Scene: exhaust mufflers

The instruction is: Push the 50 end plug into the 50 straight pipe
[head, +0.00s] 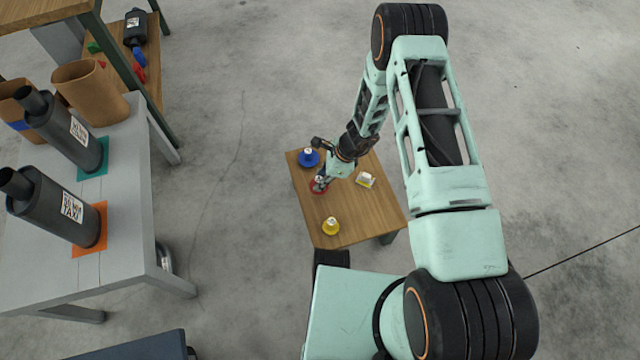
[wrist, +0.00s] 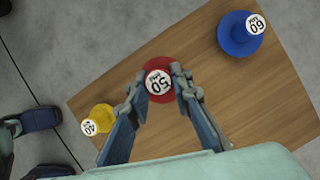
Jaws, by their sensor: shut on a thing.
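The 50 end plug (wrist: 158,65) is red with a white round label reading 50, and sits on the small wooden table. In the head view its red rim (head: 317,189) shows near the table's left side, partly hidden by the gripper. My gripper (wrist: 159,84) points down at the plug, one finger on each side of its label, shut on it. In the head view my gripper (head: 321,181) is low over the table. I cannot make out a pipe marked 50. Two dark mufflers with upright pipe ends (head: 33,101) stand on the grey table at left.
The grey table (head: 125,228) also holds brown cylinders (head: 90,90). Open floor lies between the tables.

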